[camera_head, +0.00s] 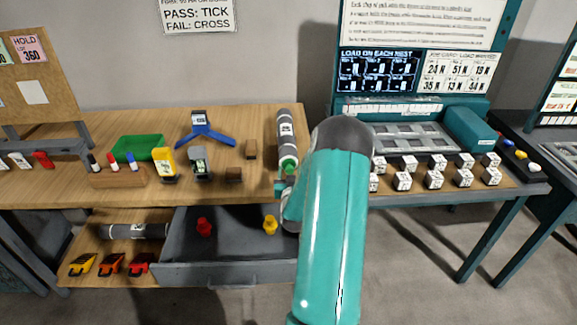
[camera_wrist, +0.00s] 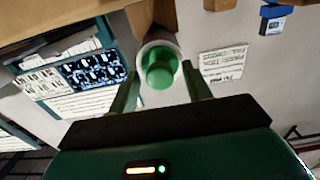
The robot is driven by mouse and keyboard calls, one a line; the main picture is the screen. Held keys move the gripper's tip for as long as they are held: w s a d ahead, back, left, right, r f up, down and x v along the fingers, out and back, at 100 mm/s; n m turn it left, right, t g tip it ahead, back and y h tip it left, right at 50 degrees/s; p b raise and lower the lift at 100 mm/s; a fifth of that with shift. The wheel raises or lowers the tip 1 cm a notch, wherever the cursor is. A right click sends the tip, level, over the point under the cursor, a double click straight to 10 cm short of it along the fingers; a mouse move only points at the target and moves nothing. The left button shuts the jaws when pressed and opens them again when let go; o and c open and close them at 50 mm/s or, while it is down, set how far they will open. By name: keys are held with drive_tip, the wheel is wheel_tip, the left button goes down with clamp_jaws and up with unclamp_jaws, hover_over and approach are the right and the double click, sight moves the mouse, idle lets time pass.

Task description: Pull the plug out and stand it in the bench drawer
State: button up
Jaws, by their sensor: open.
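A grey roll (camera_head: 286,130) lies on the bench (camera_head: 270,112), its near end towards me. A green plug (camera_head: 289,165) sits in that end. In the wrist view the green plug (camera_wrist: 161,72) fills the middle, ringed by the pale end of the roll (camera_wrist: 150,45). My gripper (camera_head: 284,187) is just in front of the plug, with its green fingers apart on either side; contact is not visible. The bench drawer (camera_head: 228,272) is pulled open below. A red plug (camera_head: 204,228) and a yellow plug (camera_head: 270,226) stand in it.
My arm hides the drawer's right end. Another roll (camera_head: 138,231) lies on the lower shelf. The drawer's middle is clear.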

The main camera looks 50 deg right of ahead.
drive_tip(key=c, duration=0.8)
drive_tip(key=shift+r, duration=0.15)
drive_tip(key=shift+s, duration=0.15)
drive_tip(key=shift+v, duration=2.9)
